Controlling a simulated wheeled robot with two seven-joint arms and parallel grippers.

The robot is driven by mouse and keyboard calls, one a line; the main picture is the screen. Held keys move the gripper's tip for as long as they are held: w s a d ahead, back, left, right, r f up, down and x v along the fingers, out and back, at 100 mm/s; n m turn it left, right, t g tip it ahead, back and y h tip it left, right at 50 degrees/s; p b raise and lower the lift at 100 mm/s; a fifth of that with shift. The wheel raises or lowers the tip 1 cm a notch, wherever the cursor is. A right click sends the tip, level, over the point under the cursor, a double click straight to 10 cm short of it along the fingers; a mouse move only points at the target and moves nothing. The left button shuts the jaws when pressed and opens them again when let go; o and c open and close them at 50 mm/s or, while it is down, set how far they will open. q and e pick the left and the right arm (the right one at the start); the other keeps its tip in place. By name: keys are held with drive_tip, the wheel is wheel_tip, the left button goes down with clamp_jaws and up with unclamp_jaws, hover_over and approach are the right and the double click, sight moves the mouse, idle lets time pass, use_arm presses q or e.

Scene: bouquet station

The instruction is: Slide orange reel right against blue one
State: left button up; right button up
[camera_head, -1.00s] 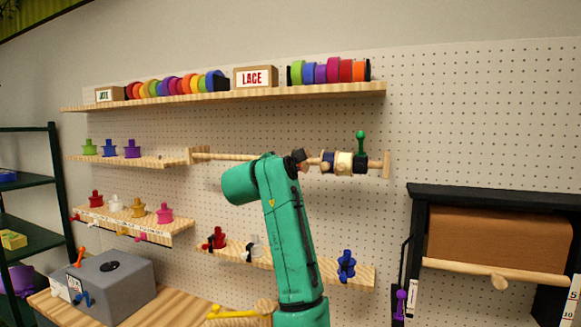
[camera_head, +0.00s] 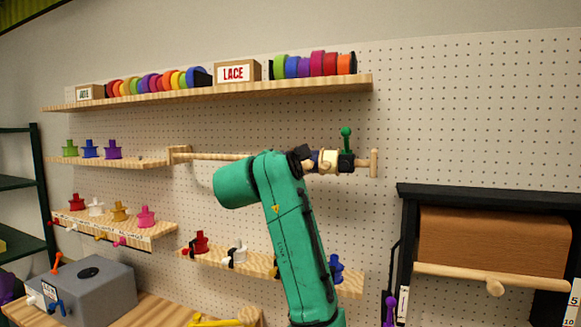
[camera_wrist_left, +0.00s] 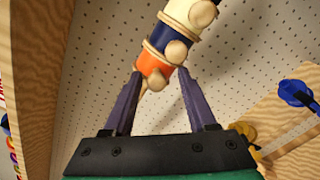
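The orange reel (camera_wrist_left: 155,64) is on the wooden rod in the left wrist view, with the blue reel (camera_wrist_left: 174,43) directly beyond it. I see no clear gap between them there. A cream reel (camera_wrist_left: 190,12) follows the blue one. My left gripper (camera_wrist_left: 160,73) has its two purple fingers spread, one on each side of the rod at the orange reel; contact is unclear. In the head view, the left gripper (camera_head: 303,157) is at the left end of the reels and hides the orange one. The cream reel (camera_head: 328,160) shows there. My right gripper is not in view.
The rod (camera_head: 215,156) runs between wooden brackets below a shelf (camera_head: 210,97) of coloured rolls. A dark piece with a green knob (camera_head: 346,135) is right of the cream reel. A lower shelf (camera_head: 255,262) holds small spools.

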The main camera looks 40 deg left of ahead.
use_arm(q)
drive_tip(key=shift+s, duration=0.1)
drive_tip(key=b+v, duration=0.6)
drive_tip(key=v, duration=0.8)
drive_tip(key=shift+s+b, duration=0.25)
drive_tip(key=shift+b, duration=0.05)
drive_tip(key=shift+d, duration=0.1)
